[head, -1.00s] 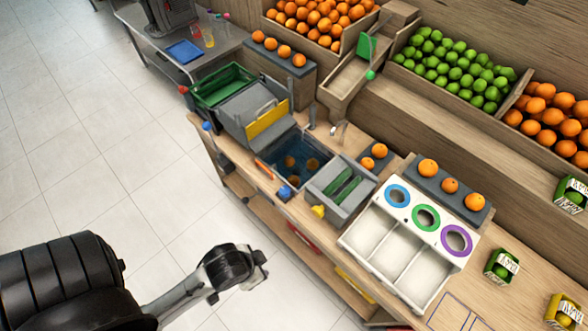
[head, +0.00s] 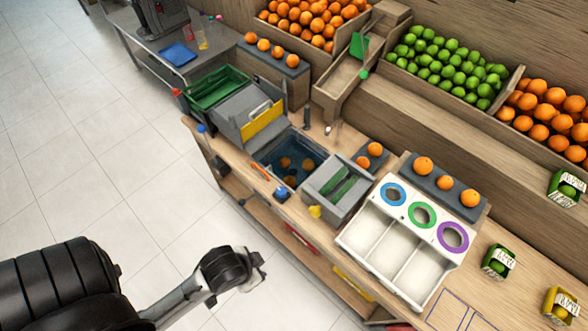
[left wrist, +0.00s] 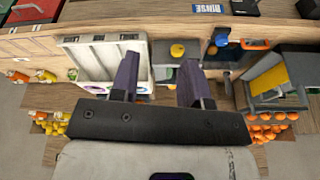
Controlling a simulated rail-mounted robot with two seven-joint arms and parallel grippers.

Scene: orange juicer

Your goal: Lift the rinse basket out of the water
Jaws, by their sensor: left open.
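The rinse basin (head: 262,160) is a dark tub of blue water set into the wooden counter, with several oranges (head: 286,162) in it. I cannot make out the basket's rim or handle clearly from the water. My left gripper (head: 259,271) is in front of the counter, over the floor, apart from the basin and holding nothing. In the left wrist view its two purple fingers (left wrist: 158,80) are spread apart and empty, with the counter beyond them. A blue RINSE label (left wrist: 208,8) shows at the top there. My right gripper is not in view.
The floor in front is clear.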

